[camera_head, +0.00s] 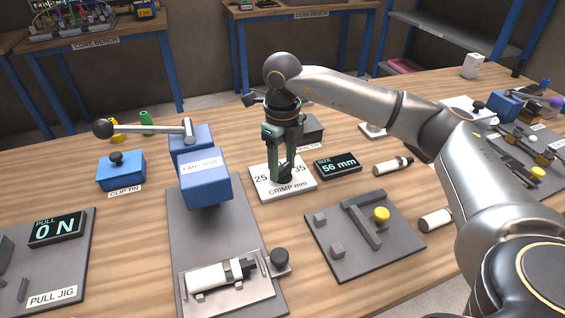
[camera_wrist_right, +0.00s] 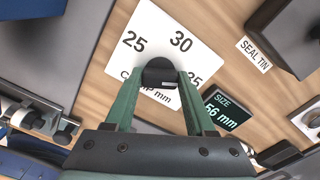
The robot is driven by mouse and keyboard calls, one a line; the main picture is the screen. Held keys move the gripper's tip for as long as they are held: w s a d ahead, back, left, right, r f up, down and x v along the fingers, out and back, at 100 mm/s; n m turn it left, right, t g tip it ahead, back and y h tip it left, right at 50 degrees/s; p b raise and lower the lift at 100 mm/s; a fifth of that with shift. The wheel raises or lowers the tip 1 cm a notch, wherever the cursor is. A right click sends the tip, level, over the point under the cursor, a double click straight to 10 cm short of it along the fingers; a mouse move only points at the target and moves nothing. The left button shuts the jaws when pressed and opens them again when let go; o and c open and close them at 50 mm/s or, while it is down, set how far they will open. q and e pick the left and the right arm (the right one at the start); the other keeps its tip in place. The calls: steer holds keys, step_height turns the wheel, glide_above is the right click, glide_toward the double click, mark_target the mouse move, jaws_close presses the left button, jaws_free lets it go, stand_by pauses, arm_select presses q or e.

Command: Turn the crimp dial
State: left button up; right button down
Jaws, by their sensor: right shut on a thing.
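The crimp dial is a black knob (camera_wrist_right: 160,73) on a white plate (camera_head: 298,190) marked 25, 30, 35 and "CRIMP mm". My right gripper (camera_head: 282,176) points down over the plate. Its green fingers are shut on the knob, one on each side, as the right wrist view shows (camera_wrist_right: 159,82). In the head view the fingers hide most of the knob and the 30 mark. In the wrist view the knob and fingers cover part of the CRIMP label. Which mark the dial points to I cannot tell. My left gripper is not in view.
Right of the plate a size display (camera_head: 338,166) reads 56 mm. Left stands a blue crimp press (camera_head: 206,178) with a long lever (camera_head: 150,129). A grey jig plate (camera_head: 340,262) with a yellow knob lies in front. A dark block (camera_head: 313,128) stands behind the gripper.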

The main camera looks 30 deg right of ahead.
mark_target(282, 167)
steer(key=shift+r, duration=0.1)
steer(key=shift+c, duration=1.2)
jaws_free()
step_height(282, 167, up, 12)
steer(key=shift+r+p, duration=0.2)
steer(key=shift+p, duration=0.25)
